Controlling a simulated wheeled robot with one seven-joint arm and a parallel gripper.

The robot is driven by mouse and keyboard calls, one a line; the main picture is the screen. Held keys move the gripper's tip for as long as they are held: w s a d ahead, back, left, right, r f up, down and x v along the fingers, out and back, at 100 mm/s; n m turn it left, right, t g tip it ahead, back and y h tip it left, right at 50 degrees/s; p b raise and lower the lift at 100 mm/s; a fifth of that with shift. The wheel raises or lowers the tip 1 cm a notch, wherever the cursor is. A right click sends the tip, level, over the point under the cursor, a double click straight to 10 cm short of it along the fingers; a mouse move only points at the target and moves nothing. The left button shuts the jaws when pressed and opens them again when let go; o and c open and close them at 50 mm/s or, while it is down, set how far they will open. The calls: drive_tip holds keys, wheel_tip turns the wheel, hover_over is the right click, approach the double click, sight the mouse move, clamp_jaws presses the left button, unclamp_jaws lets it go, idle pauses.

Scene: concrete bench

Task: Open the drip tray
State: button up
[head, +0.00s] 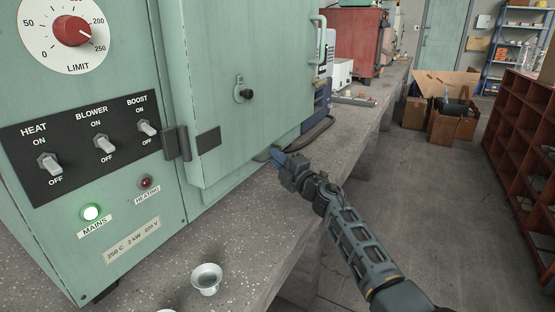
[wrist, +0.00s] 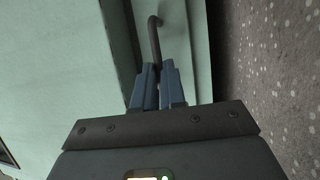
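A pale green oven stands on the bench, with its door (head: 235,85) shut. In the wrist view a dark bar handle (wrist: 154,38) stands out from a narrow green front (wrist: 196,60) low on the oven, which looks like the drip tray front. My gripper (head: 276,156) is low at the oven's front, below the door. Its blue fingers (wrist: 158,75) are close together with the handle's near part between their tips, and look shut on it. I see no clear gap showing the tray pulled out.
The speckled bench (head: 232,240) is clear under my gripper. A dark cable (head: 318,132) and a white box (head: 342,72) lie farther along. A red-brown shelf unit (head: 530,130) stands across the aisle.

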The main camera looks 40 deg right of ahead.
clamp_jaws()
idle(0.8)
drive_tip(key=shift+s+d+p, duration=0.2)
drive_tip(key=shift+s+p, duration=0.35)
drive_tip(key=shift+s, duration=0.05)
drive_tip(key=s+d+p, duration=0.3)
drive_tip(key=s+p, duration=0.1)
drive_tip(key=s, duration=0.4)
drive_tip(key=s+d+p, duration=0.3)
drive_tip(key=s+p, duration=0.2)
drive_tip(key=s, duration=0.3)
drive_tip(key=shift+s, duration=0.35)
drive_tip(key=shift+f, duration=0.1)
drive_tip(key=o, duration=0.5)
unclamp_jaws()
